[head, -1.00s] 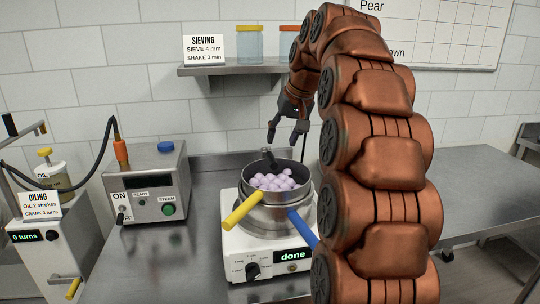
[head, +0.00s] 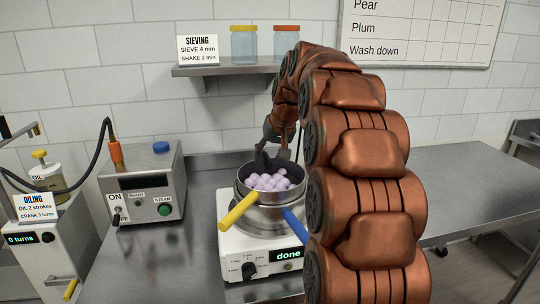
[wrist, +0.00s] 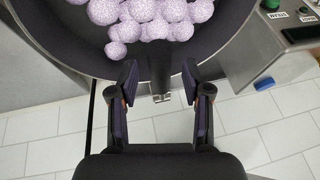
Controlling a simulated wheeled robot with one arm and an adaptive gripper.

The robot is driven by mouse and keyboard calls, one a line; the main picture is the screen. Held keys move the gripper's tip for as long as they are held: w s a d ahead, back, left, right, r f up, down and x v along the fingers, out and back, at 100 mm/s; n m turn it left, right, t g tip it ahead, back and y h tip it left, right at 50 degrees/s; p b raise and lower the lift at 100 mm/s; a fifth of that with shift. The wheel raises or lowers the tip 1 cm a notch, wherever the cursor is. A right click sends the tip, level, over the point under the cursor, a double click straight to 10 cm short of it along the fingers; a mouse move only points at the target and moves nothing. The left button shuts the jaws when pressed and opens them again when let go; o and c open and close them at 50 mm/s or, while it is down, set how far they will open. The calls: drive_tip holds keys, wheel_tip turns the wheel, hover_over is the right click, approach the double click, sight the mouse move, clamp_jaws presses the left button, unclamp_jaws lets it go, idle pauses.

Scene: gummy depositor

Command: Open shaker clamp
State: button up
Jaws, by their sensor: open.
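The shaker (head: 232,252) is a white machine with a dial and a display reading "done". On it sit stacked round pans, a sieve (head: 240,183) with a yellow handle above a pan with a blue handle (head: 300,226). Pale purple balls (head: 268,182) lie in the sieve. In the wrist view, a dark clamp lever with a metal end (wrist: 162,97) stands at the sieve's rim. My gripper (wrist: 160,84) is open, with one finger on each side of this lever and gaps visible. In the head view my gripper (head: 274,158) is at the sieve's back rim and hides the clamp.
A steam box (head: 135,180) with a switch and green button stands left of the shaker. The oiling machine (head: 40,250) is further left. A shelf (head: 225,70) with two jars is on the wall behind. The steel table (head: 460,185) at right is clear.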

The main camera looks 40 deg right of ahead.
drive_tip(key=shift+c, duration=0.5)
clamp_jaws()
